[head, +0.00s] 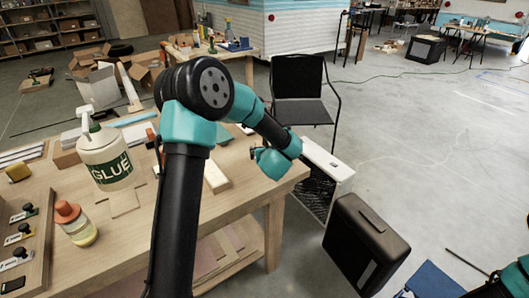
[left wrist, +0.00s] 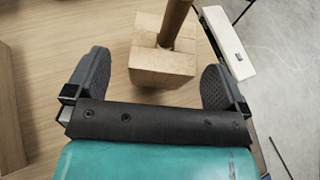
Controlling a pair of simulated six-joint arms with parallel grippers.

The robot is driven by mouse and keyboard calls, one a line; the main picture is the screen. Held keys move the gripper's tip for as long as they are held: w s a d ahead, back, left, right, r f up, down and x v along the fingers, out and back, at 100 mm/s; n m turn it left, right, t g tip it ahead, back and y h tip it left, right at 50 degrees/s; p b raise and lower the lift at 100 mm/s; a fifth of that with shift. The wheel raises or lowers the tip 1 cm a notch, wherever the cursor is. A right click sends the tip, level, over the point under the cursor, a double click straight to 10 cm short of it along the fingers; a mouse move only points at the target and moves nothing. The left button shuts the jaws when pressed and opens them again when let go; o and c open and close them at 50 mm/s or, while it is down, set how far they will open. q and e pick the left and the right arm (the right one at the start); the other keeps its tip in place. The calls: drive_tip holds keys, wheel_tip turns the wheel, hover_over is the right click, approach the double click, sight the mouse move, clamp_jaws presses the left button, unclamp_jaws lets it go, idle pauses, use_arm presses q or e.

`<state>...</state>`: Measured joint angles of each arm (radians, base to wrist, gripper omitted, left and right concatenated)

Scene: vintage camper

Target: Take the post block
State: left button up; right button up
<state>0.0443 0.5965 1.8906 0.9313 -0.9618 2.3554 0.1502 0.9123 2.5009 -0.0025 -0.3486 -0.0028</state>
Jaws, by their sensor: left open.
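The post block is a light wooden block (left wrist: 160,66) with a round brown post (left wrist: 173,24) standing up from it. It sits on the wooden table, near its edge, in the left wrist view. My left gripper (left wrist: 155,72) is open, with one dark ridged finger on each side of the block and gaps showing between. Nothing is held. My right gripper is out of view; only a bit of teal arm shows at the lower right corner.
A glue bottle (head: 107,160), an orange-capped jar (head: 75,223) and a pale wooden piece (head: 216,177) are on the table (head: 130,232). A white-topped mesh unit (head: 328,163) stands against the table's right edge. A black case (head: 366,243) and a chair (head: 300,92) stand on the floor.

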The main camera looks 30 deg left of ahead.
use_arm(q)
drive_tip(key=shift+x, duration=2.65)
drive_tip(key=shift+w+d, duration=0.1)
drive_tip(key=shift+d, duration=0.1)
drive_tip(key=c, duration=1)
